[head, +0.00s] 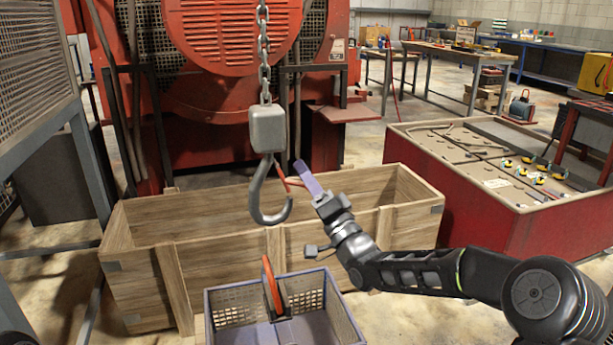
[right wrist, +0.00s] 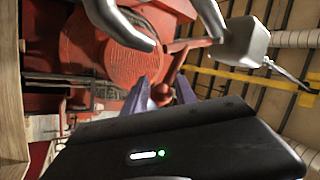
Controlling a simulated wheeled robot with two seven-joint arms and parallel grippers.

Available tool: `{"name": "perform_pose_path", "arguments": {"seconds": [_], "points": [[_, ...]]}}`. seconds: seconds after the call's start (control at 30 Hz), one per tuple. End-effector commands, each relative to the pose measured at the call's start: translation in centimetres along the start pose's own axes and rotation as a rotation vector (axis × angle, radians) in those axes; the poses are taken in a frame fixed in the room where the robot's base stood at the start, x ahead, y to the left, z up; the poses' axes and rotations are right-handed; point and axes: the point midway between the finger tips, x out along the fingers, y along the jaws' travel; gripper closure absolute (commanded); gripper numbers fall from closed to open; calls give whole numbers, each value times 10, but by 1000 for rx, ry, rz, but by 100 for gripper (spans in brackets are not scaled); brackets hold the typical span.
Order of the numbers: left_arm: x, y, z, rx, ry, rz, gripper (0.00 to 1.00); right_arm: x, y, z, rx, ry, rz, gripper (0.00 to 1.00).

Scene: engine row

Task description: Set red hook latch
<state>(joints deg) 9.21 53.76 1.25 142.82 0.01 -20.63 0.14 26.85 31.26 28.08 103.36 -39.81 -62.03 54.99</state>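The grey hook (head: 272,200) hangs upright from a chain under a grey block (head: 268,128). The red latch (head: 283,180) shows as a thin red bar at the hook's mouth; whether it is seated is hard to tell. In the right wrist view, the hook (right wrist: 118,22) and the red latch (right wrist: 195,44) lie just beyond the fingers. My right gripper (head: 306,180), with purple fingers, is right of the latch, close to it. In the right wrist view its fingers (right wrist: 162,92) stand apart, with reddish material between them; contact is unclear. My left gripper is not in view.
A wooden crate (head: 215,255) stands below the hook. A purple-grey basket (head: 340,305) with an upright orange handle (head: 271,285) is in front. A red machine (head: 225,60) stands behind, and a red-sided bench (head: 460,190) is to the right.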

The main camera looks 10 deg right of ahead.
Motion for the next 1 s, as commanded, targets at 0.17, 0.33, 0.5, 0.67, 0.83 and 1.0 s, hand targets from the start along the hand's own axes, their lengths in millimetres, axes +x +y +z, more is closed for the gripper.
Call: {"name": "perform_pose_path", "arguments": {"seconds": [0.17, 0.33, 0.5, 0.67, 0.83, 1.0], "points": [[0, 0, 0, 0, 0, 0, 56, -4, 0, 1, 1, -3, 1, 69], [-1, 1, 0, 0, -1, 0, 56, -25, 0, 0, 0, -1, 3, 69], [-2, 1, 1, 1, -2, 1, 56, -54, 1, 0, 0, -2, 5, 69], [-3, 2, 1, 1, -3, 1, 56, -74, 1, 0, 0, 0, 3, 69], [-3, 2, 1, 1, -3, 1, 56, -80, 0, 0, 0, 0, 2, 69], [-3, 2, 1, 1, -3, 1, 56, -79, 0, 0, 0, 0, 1, 69]]}}
